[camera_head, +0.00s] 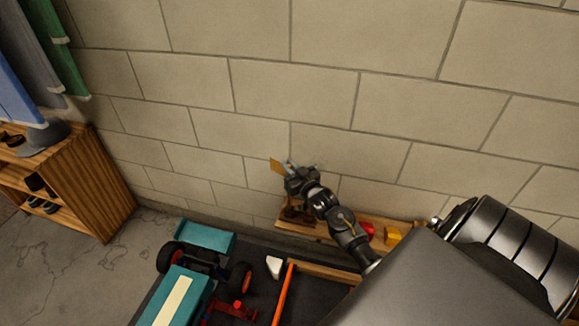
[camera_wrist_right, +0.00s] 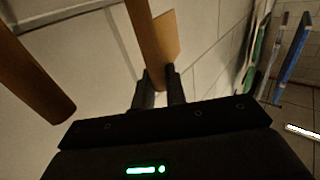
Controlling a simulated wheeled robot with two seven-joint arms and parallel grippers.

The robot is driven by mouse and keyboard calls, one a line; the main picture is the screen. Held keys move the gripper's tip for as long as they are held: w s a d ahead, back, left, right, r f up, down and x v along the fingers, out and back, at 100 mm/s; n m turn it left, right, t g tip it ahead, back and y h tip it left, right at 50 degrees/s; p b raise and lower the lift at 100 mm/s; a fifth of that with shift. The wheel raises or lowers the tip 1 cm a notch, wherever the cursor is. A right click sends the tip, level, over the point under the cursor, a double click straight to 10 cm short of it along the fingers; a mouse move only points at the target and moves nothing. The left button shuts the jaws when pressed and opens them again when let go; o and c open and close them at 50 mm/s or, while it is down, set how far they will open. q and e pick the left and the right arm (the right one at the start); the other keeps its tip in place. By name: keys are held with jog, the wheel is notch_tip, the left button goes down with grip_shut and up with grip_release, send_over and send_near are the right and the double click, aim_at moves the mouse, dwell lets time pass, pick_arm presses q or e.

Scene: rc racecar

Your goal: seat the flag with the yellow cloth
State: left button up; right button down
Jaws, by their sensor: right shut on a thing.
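My right gripper (camera_head: 291,171) is held near the block wall, above a wooden board, and is shut on the flag. The flag's yellow cloth (camera_head: 276,165) shows beside the fingertips. In the right wrist view the two fingers (camera_wrist_right: 159,92) close around the lower part of the flag's wooden pole (camera_wrist_right: 143,38), with the yellow-brown cloth (camera_wrist_right: 168,38) to its right. A second wooden rod (camera_wrist_right: 30,75) crosses the left of that view, apart from the fingers. I cannot tell where the flag's seat is. My left gripper is not in view.
The wooden board (camera_head: 292,227) runs along the wall, with a red piece (camera_head: 367,231) and a yellow block (camera_head: 392,236) on it. A teal racecar (camera_head: 173,294), a white piece (camera_head: 273,266) and an orange bar (camera_head: 284,294) lie in front. A wooden shoe rack (camera_head: 88,190) stands left.

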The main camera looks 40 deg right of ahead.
jog(key=shift+f+b, duration=0.35)
jog(key=shift+f, duration=0.25)
jog(key=shift+r, duration=0.2)
jog(key=shift+r+p, duration=0.3)
jog(key=shift+p, duration=0.3)
jog(key=shift+r+p, duration=0.6)
jog(key=shift+r, duration=0.05)
jog(key=shift+p, duration=0.6)
dwell(0.8)
jog(key=shift+f+b, duration=0.85)
jog(key=shift+f, duration=0.3)
jog(key=c, duration=1.3)
grip_release()
jog(key=shift+c, duration=0.2)
